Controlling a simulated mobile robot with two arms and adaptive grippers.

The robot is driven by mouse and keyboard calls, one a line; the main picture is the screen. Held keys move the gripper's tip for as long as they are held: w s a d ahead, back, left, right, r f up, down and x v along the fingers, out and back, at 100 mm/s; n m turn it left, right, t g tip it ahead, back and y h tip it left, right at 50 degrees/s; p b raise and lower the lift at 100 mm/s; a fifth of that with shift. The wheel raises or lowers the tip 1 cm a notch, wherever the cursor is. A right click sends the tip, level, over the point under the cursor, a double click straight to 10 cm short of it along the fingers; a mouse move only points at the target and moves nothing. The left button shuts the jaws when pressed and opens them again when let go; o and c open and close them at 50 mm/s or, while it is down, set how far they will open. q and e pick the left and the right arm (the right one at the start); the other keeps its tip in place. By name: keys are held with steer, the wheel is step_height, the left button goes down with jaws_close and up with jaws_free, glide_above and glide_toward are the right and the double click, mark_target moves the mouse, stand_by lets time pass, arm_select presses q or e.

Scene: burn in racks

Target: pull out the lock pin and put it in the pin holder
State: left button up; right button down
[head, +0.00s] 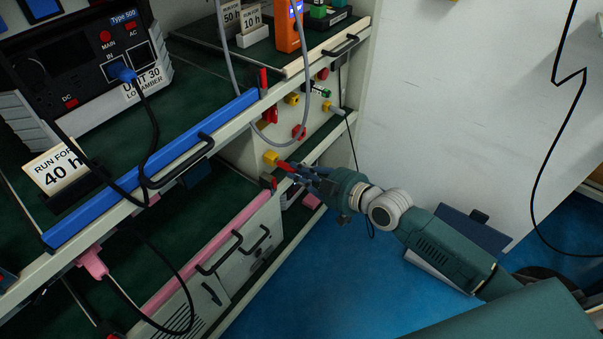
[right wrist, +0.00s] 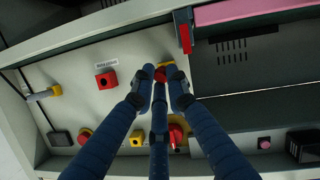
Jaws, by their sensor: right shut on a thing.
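My right gripper (head: 296,168) reaches in from the right to the cream end panel of the rack. Its blue fingers, also in the right wrist view (right wrist: 161,82), are shut on a small red piece (head: 285,166), which I take to be the lock pin. In the wrist view the red piece (right wrist: 161,74) shows between the fingertips, mostly covered. It is against a yellow block (head: 271,158) on the panel; whether it is still seated there, I cannot tell. I cannot single out the pin holder. My left gripper is not in view.
Red and yellow knobs (head: 299,132) stud the panel (right wrist: 75,75) near the gripper. A blue rail (head: 160,165) and pink rail (head: 205,255) edge the shelves. A grey cable (head: 232,85) loops down above. Blue floor (head: 320,280) lies open below.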

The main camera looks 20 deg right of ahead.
steer(key=shift+w+a, duration=0.25)
steer(key=shift+w, duration=0.1)
steer(key=c, duration=1.6)
jaws_free()
steer(key=shift+c, duration=0.2)
steer(key=v, duration=1.2)
